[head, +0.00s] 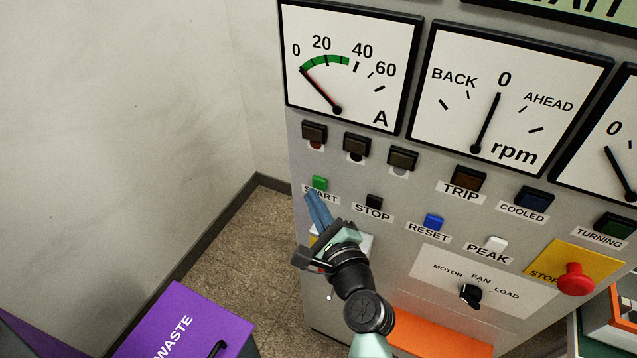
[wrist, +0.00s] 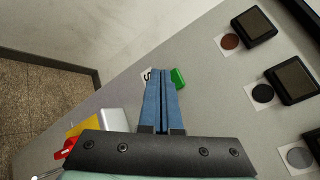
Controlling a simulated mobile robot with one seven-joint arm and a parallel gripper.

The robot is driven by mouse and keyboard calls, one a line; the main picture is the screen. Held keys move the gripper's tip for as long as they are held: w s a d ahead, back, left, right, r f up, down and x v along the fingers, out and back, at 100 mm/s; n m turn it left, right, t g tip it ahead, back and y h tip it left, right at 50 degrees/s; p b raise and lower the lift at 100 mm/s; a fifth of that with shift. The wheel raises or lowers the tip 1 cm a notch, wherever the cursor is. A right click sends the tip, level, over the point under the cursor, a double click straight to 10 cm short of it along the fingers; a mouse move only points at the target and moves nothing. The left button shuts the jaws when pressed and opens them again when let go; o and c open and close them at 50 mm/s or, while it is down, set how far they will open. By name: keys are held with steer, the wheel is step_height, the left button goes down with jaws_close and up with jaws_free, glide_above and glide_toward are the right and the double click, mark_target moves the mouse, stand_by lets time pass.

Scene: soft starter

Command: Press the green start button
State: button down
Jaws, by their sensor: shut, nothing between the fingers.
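The green start button (head: 319,183) sits on the grey panel above its START label (head: 321,196), at the panel's left side. My gripper (head: 311,193) is shut and empty, its blue fingers pointing at the panel just below the button and covering part of the label. In the wrist view the green button (wrist: 178,78) shows just right of the fingertips of my gripper (wrist: 160,72). I cannot tell whether the fingertips touch the panel or the button.
Black stop (head: 374,202), blue reset (head: 433,222) and white peak (head: 496,243) buttons run to the right. A red mushroom stop (head: 576,279) is at far right. Dark lamps (head: 357,144) sit above. A purple waste bin (head: 185,325) stands at lower left.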

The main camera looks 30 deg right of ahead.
steer(key=shift+w, duration=0.1)
stand_by(0.5)
steer(key=shift+w+d, duration=0.2)
steer(key=shift+d, duration=0.15)
steer(key=shift+w+d, duration=0.25)
steer(key=shift+d, duration=0.1)
stand_by(0.6)
stand_by(0.3)
steer(key=shift+s+a, duration=0.55)
steer(key=shift+a, duration=0.15)
steer(key=s+a+p, duration=0.1)
steer(key=a, duration=0.1)
steer(key=s+a+p, duration=0.1)
steer(key=s+a, duration=0.1)
stand_by(0.4)
steer(key=shift+r, duration=0.1)
stand_by(0.5)
